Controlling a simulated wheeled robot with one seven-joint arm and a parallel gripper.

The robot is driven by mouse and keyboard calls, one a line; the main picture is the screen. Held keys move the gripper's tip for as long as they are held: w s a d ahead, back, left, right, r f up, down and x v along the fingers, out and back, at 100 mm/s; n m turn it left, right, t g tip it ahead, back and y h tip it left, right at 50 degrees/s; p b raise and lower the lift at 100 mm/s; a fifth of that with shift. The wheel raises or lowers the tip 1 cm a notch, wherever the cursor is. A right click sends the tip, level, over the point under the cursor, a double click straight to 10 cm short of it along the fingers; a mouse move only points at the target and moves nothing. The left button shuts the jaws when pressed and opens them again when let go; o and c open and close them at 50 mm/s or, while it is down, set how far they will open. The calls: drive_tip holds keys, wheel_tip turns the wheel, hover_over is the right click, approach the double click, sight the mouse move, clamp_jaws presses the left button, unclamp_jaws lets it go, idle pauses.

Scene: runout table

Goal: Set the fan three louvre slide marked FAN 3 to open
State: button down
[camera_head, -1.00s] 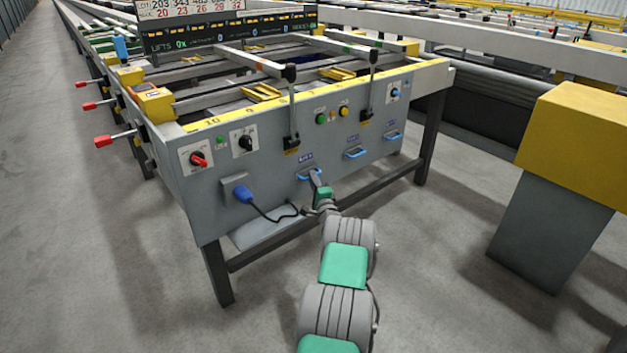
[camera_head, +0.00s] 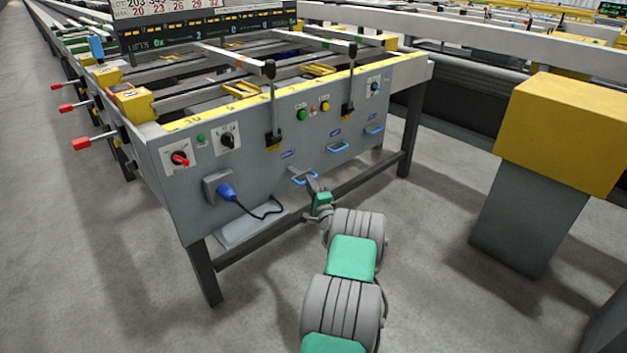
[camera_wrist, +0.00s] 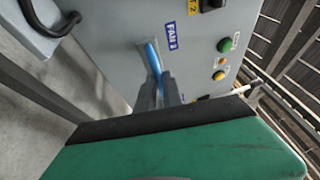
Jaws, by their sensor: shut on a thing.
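Three blue slide handles run along the table's grey front panel. My gripper (camera_head: 309,181) is shut on the leftmost handle (camera_head: 297,177). In the wrist view, the fingers (camera_wrist: 160,82) close around this blue handle (camera_wrist: 152,57), and the label beside it (camera_wrist: 168,36) seems to read FAN 1. The held handle stands out from the panel, farther than the other two. The middle handle (camera_head: 337,147) and the right handle (camera_head: 375,130) sit close to the panel; their labels are too small to read. Part of the held handle is hidden by the fingers.
Two upright levers (camera_head: 270,105) (camera_head: 350,80) rise above the handles. A dark lower rail (camera_head: 290,228) runs beneath. A yellow-topped post (camera_head: 560,135) stands right, with open floor between.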

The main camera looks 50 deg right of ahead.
drive_tip(key=shift+s+a, duration=0.1)
drive_tip(key=shift+s, duration=0.2)
drive_tip(key=c, duration=1.5)
unclamp_jaws()
drive_tip(key=p+v, duration=0.1)
drive_tip(key=v, duration=0.6)
drive_tip(key=shift+s+p, duration=0.4)
drive_tip(key=shift+a, duration=0.1)
